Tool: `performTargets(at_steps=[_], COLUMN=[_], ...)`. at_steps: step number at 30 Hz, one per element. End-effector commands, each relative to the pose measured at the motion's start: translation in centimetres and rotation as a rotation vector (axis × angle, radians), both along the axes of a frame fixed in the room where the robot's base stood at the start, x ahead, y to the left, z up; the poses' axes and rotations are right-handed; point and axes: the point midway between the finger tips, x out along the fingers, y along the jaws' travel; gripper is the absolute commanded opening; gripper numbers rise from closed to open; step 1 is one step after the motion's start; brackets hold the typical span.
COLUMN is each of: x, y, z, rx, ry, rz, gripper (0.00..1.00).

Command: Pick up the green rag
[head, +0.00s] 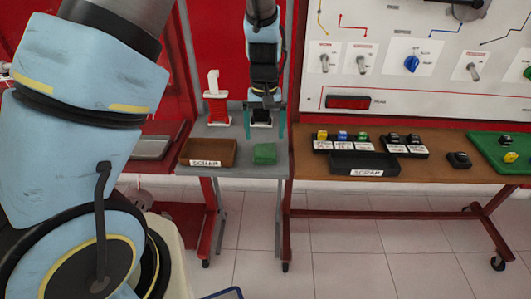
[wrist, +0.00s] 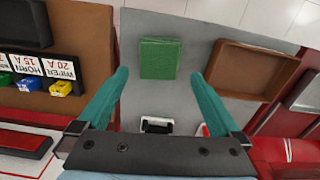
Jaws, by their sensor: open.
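The green rag (head: 264,153) is a small folded square lying flat on the grey table, near its front edge. In the wrist view the rag (wrist: 159,59) lies ahead of my gripper, between the lines of its two fingers. My gripper (head: 264,122) is above the grey table, behind the rag in the head view. Its teal fingers are wide apart and empty, and they show in the wrist view (wrist: 160,82). The rag is apart from both fingers and fully visible.
A black and white item (wrist: 157,125) lies below my gripper. The brown bench (head: 310,175) on the right holds a black scrap tray (head: 365,161) and colored blocks.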

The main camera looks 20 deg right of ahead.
Motion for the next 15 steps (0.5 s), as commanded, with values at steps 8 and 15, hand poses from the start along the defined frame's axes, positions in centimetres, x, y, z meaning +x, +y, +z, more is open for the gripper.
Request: performTargets(at_steps=[8,15], x=[-0.1,-0.1], y=[0.0,-0.2], z=[-2.1,-5.4], rx=[0.002,0.002], ry=[0.002,0.002], rz=[0.001,0.002], gripper=[1.0,1.0])
